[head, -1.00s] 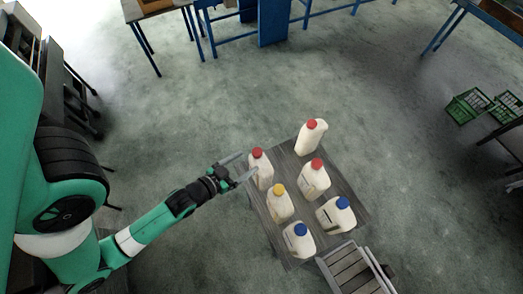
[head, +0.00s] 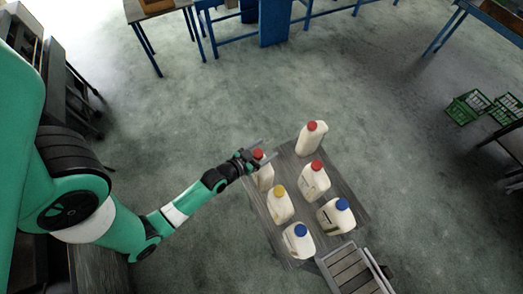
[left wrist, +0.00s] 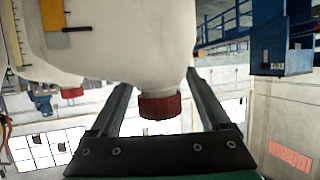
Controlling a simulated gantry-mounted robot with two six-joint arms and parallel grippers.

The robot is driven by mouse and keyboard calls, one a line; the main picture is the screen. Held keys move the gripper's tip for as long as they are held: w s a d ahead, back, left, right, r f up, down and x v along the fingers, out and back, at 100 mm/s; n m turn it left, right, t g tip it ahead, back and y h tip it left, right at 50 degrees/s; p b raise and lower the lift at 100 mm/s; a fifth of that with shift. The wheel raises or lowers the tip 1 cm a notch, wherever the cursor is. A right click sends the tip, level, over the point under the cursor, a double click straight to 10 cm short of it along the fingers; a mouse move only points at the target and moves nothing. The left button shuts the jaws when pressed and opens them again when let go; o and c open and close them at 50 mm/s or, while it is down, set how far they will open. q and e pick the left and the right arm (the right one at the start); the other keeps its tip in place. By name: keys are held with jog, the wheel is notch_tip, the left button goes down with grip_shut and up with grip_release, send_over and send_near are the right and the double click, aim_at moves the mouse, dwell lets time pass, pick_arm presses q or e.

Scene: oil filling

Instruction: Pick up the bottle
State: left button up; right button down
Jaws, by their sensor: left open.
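Several white bottles stand on a grey wooden table (head: 345,188). The red-capped bottle at the table's left edge (head: 265,178) is the one at my left gripper (head: 258,152). The gripper is open, with its fingers at the height of the cap. In the left wrist view this bottle (left wrist: 150,45) appears upside down, its red cap (left wrist: 160,105) between the two open fingers (left wrist: 158,100). I see no finger pressing on it. Other bottles have red caps (head: 313,138) (head: 314,180), a yellow cap (head: 281,206) and blue caps (head: 336,216) (head: 299,242). My right gripper is not in view.
A slatted grey stand (head: 350,270) adjoins the table's near edge. Green crates (head: 467,106) sit at the far right. Blue-framed tables (head: 270,20) stand at the back. The floor left of and behind the table is clear.

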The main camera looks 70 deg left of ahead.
pick_arm(q)
grip_shut()
dwell(0.3)
dwell(1.0)
jog(key=shift+r, duration=0.15)
